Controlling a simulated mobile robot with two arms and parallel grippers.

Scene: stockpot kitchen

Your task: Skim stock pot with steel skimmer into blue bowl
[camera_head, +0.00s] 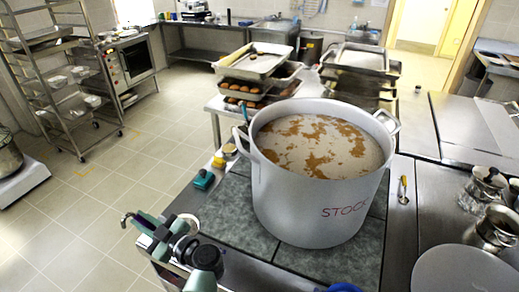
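A large grey stockpot (310,212) marked "STOCK" stands on dark tiles on the counter. Its pale liquid (345,150) carries patches of brown scum. A blue strip (285,287) is not clear enough to name, but a blue rim (345,287), perhaps the bowl, shows at the bottom edge, mostly cut off. A thin blue handle (245,110) stands up behind the pot's left rim; I cannot tell whether it is the skimmer. My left gripper (142,232) is left of the pot, apart from it, beyond the counter's left edge; its opening is unclear. My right gripper is out of view.
A small yellow-handled utensil (403,188) lies right of the pot. A teal object (204,179) and a yellow object (218,161) sit left of it. Steel jugs (485,187) and a grey disc (465,273) are at right. Stacked trays (255,62) stand behind.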

